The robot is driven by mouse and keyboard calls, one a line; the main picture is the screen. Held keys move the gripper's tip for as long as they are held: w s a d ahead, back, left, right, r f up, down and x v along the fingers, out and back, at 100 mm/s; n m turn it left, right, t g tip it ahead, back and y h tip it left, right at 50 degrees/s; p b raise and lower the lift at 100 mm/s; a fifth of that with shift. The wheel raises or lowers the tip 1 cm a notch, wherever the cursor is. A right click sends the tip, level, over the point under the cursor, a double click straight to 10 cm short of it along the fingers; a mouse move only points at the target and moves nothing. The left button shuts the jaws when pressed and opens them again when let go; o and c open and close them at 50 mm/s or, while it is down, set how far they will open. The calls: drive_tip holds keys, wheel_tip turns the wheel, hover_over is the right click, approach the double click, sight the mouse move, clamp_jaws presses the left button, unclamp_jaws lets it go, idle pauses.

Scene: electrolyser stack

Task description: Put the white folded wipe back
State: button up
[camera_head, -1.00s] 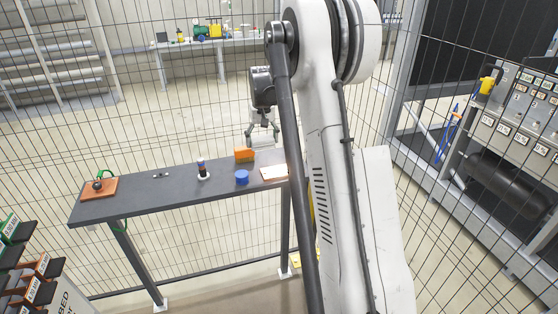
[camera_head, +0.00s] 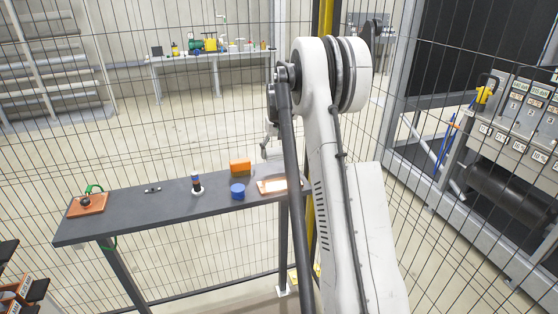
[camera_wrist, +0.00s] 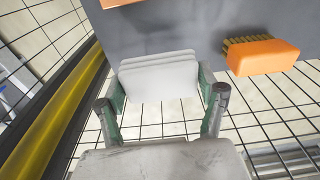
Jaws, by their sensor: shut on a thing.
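The white folded wipe (camera_wrist: 160,80) shows in the wrist view as a layered pad. It sits between the two green-sided fingers of my gripper (camera_wrist: 163,92), which is shut on it at its left and right edges. In the head view my gripper (camera_head: 270,146) is above the back edge of the dark bench, near its right end, partly hidden by my arm. The wipe is too small to make out clearly there. A flat orange mat or tray (camera_head: 263,188) with a bright, pale middle lies on the bench below my gripper.
An orange brush (camera_head: 240,168) and a blue round container (camera_head: 237,191) stand left of the orange mat. A small dark-and-white bottle (camera_head: 196,183) and an orange board with a dark knob (camera_head: 87,204) are further left. Wire fencing and a yellow post (camera_wrist: 65,120) are close by.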

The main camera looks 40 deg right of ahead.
sight(279, 167)
drive_tip(key=shift+d+f, duration=0.6)
drive_tip(key=shift+d, duration=0.25)
drive_tip(key=shift+f+p, duration=0.4)
drive_tip(key=shift+f, duration=1.45)
drive_tip(key=shift+f, duration=0.2)
drive_tip(key=o, duration=1.2)
drive_tip(key=shift+r, duration=0.1)
